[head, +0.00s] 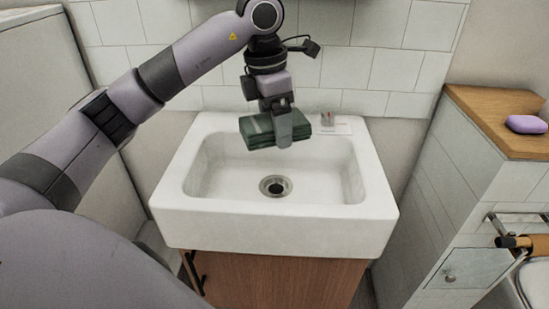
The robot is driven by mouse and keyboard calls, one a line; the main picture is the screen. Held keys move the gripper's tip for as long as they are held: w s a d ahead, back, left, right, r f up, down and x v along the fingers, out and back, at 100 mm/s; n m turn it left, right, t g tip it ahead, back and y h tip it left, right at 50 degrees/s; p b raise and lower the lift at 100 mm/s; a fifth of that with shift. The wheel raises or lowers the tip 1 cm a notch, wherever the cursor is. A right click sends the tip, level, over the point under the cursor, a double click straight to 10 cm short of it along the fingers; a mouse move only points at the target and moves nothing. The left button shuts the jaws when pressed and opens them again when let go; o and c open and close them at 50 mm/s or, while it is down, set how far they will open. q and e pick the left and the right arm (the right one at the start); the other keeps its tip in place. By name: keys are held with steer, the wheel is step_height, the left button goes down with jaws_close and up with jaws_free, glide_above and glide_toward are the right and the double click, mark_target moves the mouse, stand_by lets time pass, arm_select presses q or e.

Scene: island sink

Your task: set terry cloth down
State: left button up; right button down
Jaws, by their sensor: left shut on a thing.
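The terry cloth (259,139) is a dark green folded stack with a lighter stripe. My left gripper (284,136) points down and is shut on it, with one finger in front of the cloth. The cloth shows over the back part of the white sink (181,228). Whether it touches the sink's back ledge cannot be told from this view. My right gripper is out of the frame.
The basin is empty, with a drain (275,186) in its middle. A small clear item (327,118) stands on the right back ledge. A purple soap (526,124) lies on the wooden shelf (480,105) at right. Tiled wall is behind.

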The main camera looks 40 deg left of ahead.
arm_select(q)
steer(key=p, duration=0.2)
glide_above(262, 191)
steer(key=s+d, duration=0.2)
steer(key=s, duration=0.1)
step_height(262, 191, down, 9)
step_height(262, 191, down, 10)
steer(key=shift+w+f+b, duration=0.1)
steer(key=shift+w+b, duration=0.05)
steer(key=shift+b, duration=0.15)
steer(key=shift+f, duration=0.15)
steer(key=o, duration=1)
steer(key=shift+c, duration=0.2)
steer(key=r, duration=0.8)
steer(key=s+r, duration=0.1)
steer(key=r, duration=0.3)
steer(key=shift+s+a+r+p, duration=0.1)
steer(key=shift+a+r+p, duration=0.05)
steer(key=shift+a+p, duration=0.25)
